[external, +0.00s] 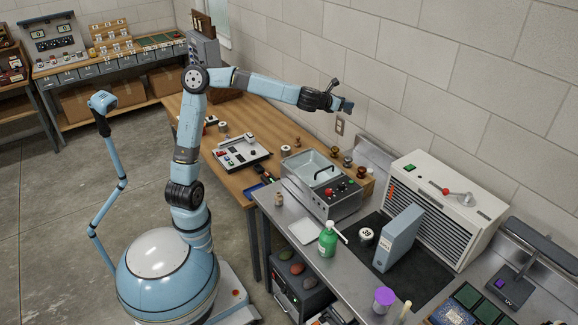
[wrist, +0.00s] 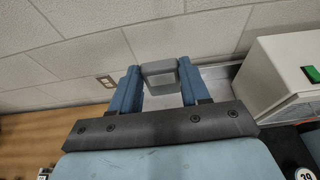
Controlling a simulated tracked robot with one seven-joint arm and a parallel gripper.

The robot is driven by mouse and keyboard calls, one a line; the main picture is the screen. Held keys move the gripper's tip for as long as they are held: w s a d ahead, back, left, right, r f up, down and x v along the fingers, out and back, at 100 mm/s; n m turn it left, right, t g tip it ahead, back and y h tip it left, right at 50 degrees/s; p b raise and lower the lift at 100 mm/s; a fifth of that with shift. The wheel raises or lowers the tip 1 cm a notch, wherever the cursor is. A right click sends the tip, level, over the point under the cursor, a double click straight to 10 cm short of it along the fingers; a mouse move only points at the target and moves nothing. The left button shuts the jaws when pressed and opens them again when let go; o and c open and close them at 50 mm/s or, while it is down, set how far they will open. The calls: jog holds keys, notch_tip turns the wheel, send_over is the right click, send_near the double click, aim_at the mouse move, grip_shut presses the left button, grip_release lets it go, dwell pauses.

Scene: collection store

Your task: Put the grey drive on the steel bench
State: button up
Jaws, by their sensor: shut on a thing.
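My gripper (external: 345,104) is raised at the end of my outstretched arm, in front of the block wall and above the back of the benches. In the wrist view its two blue fingers are shut on the grey drive (wrist: 160,72), a small grey block held between their tips. The drive is too small to make out clearly in the external view. The steel bench (external: 345,272) stands at the lower middle and right of the external view, apart from and below my gripper.
On the steel bench stand a steel tank unit (external: 345,205), a green bottle (external: 327,240), a blue-grey upright box (external: 398,238), a round tin (external: 366,235) and a white cabinet (external: 440,200). A wooden bench (external: 222,175) adjoins it. Bare steel shows along the front.

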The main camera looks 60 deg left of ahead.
jog(key=s+d+f, duration=0.2)
jog(key=s+d, duration=0.1)
jog(key=d, duration=1.1)
jog(key=s+d+f, duration=0.3)
jog(key=d, duration=1.1)
jog(key=s+d+f, duration=0.2)
jog(key=s+d, duration=0.8)
jog(key=s, duration=0.1)
jog(key=s+d+f, duration=0.2)
jog(key=s+d, duration=0.8)
jog(key=d, duration=0.1)
jog(key=f, duration=2.8)
jog(key=shift+w+a+f, duration=0.15)
jog(key=shift+a+f, duration=0.05)
jog(key=shift+a, duration=0.05)
jog(key=o, duration=1.2)
jog(key=shift+f, duration=0.1)
jog(key=shift+c, duration=0.2)
